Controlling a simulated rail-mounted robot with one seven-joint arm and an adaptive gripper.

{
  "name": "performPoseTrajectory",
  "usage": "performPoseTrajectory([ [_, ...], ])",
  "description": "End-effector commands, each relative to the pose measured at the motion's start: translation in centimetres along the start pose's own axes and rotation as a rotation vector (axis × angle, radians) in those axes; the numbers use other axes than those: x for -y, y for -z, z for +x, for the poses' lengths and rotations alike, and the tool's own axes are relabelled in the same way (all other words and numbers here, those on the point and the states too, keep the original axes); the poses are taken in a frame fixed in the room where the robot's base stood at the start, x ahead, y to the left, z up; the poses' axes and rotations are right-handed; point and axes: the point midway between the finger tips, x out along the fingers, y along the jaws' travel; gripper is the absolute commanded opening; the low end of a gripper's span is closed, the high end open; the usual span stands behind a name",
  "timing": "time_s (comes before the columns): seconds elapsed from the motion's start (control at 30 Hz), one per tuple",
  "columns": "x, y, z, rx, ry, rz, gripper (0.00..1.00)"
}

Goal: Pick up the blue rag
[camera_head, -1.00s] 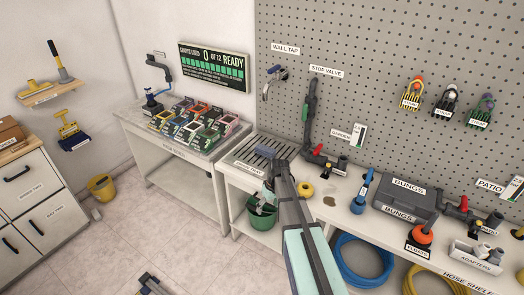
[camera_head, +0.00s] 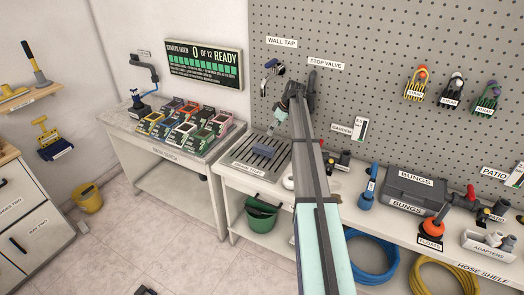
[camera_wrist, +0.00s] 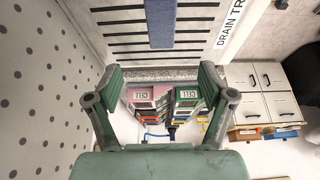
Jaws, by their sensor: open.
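The blue rag (camera_head: 267,149) looks like a flat blue-grey strip. It lies on the slatted drain tray (camera_head: 243,160), at the left end of the long shelf. In the wrist view the blue rag (camera_wrist: 160,22) shows at the top centre across the dark slats, its upper end cut off by the frame edge. My gripper (camera_head: 273,128) is above the tray, close to the rag in the head view. In the wrist view my gripper (camera_wrist: 162,78) has its fingers wide apart with nothing between them. The rag is beyond the fingertips and not touched.
A pegboard (camera_head: 390,60) rises behind the shelf. The wall tap (camera_head: 270,72) and the stop valve hang close to my arm. A table with several coloured boxes (camera_head: 180,125) stands to the left. A green bucket (camera_head: 261,215) is below the tray. A bungs case (camera_head: 410,190) sits to the right.

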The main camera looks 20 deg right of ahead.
Motion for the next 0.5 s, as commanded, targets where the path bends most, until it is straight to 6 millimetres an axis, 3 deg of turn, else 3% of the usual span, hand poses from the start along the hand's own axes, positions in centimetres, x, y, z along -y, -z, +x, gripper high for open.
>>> performPoseTrajectory([
  [0.3,0.0,0.1,6.2,0.002,0.002,0.001,0.81],
  [0.5,0.0,0.1,8.9,0.001,0.001,0.001,0.81],
])
